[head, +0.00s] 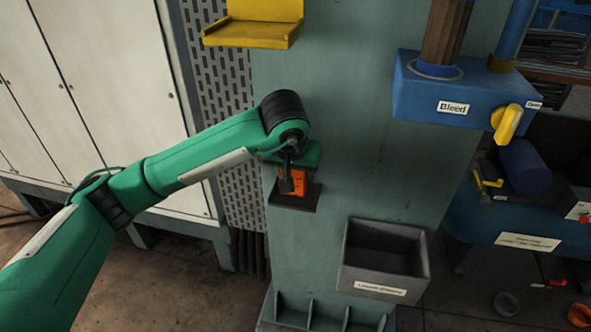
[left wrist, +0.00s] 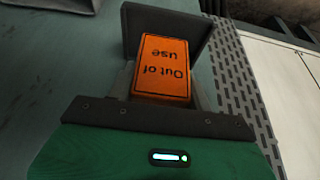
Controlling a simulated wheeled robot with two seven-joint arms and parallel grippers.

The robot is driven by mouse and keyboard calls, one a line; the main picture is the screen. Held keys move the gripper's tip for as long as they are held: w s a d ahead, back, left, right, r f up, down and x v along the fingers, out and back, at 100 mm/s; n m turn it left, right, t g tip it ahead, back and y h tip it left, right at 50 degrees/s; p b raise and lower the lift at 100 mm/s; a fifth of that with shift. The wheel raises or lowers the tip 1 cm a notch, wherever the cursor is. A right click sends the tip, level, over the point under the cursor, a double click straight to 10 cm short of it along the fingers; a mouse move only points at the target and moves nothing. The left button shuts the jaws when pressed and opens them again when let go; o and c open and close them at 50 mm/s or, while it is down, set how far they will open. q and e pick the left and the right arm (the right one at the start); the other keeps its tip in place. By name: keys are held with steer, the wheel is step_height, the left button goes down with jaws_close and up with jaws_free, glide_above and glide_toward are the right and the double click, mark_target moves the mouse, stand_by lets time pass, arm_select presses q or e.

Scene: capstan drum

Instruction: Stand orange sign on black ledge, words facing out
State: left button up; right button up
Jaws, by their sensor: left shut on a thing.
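The orange sign (head: 299,178) is at the black ledge (head: 293,203) low on the grey-green column. In the left wrist view the sign (left wrist: 163,70) reads "Out of use", upside down in that picture, with its words facing the camera. The text's lower edge is toward the black ledge (left wrist: 165,20). My left gripper (head: 291,184) is shut on the sign, partly covering it in the head view. I cannot tell whether the sign's base touches the ledge. My right gripper is not in view.
A yellow ledge (head: 252,32) sticks out higher on the column. A grey open bin (head: 383,277) is mounted lower right. A blue "Bleed" block (head: 425,92) with a yellow handle (head: 508,122) is at upper right. A perforated panel (head: 238,185) and white cabinets (head: 90,80) stand left.

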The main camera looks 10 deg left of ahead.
arm_select(q)
steer(key=shift+w+f+p, duration=0.15)
steer(key=shift+f+p, duration=0.25)
steer(key=shift+p, duration=0.1)
steer(key=shift+f, duration=0.15)
steer(key=shift+f+b, duration=0.2)
steer(key=shift+b, duration=0.1)
steer(key=o, duration=1)
steer(key=shift+r, duration=0.1)
